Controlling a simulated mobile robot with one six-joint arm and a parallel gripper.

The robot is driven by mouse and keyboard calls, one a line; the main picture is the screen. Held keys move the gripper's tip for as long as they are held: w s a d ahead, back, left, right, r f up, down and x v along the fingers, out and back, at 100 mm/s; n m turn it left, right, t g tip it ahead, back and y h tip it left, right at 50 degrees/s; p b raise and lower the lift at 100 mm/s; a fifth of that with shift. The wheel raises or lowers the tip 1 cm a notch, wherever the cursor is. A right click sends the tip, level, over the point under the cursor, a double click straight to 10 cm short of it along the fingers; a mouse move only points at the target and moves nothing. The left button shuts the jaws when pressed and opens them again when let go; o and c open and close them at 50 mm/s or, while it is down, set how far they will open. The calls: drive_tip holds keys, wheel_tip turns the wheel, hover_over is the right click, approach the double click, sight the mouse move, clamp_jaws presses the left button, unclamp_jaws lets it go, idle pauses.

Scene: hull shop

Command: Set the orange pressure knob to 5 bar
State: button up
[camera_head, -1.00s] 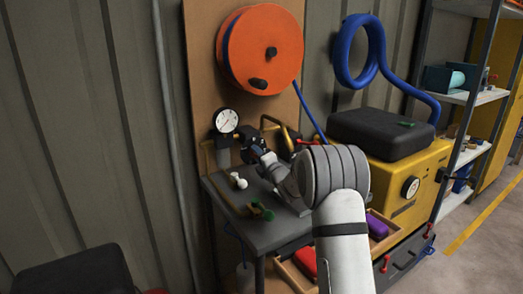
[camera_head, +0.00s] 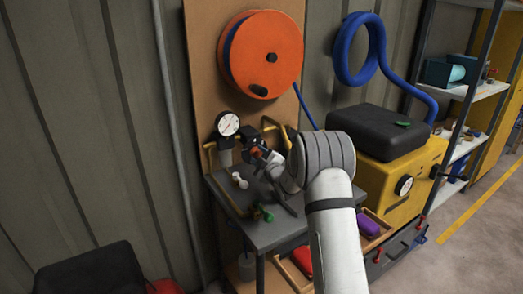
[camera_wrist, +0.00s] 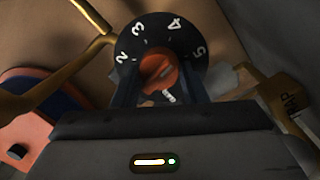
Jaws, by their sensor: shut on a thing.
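The orange pressure knob (camera_wrist: 160,72) sits in the middle of a black dial (camera_wrist: 148,34) marked 2, 3, 4 and 5 in the wrist view. My gripper (camera_wrist: 160,88) is shut on the knob, one finger on each side. A white mark shows below the knob, between the fingers; I cannot tell whether it is the pointer. The fingers hide the lower dial. In the head view my gripper (camera_head: 261,155) is at the regulator, just right of a round white pressure gauge (camera_head: 228,124). The gauge needle is too small to read.
A grey bench (camera_head: 270,232) below holds small white and green fittings. An orange hose reel (camera_head: 263,55) hangs above. A yellow compressor (camera_head: 388,185) with a black top stands right. In the wrist view a brass pipe (camera_wrist: 75,65) runs close on the left.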

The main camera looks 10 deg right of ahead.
drive_tip(key=m+p, duration=0.2)
drive_tip(key=m, duration=0.1)
drive_tip(key=shift+d+r+m, duration=0.2)
drive_tip(key=shift+r+m, duration=0.1)
drive_tip(key=shift+r, duration=0.05)
drive_tip(key=shift+f+m+g+p, duration=0.1)
drive_tip(key=shift+m+g+p, duration=0.2)
drive_tip(key=shift+m+p, duration=0.8)
drive_tip(key=o, duration=0.8)
drive_tip(key=shift+f, duration=0.1)
drive_tip(key=shift+o, duration=0.8)
drive_tip(key=v, duration=0.7)
drive_tip(key=shift+s+b, duration=0.3)
drive_tip(key=shift+s, duration=0.05)
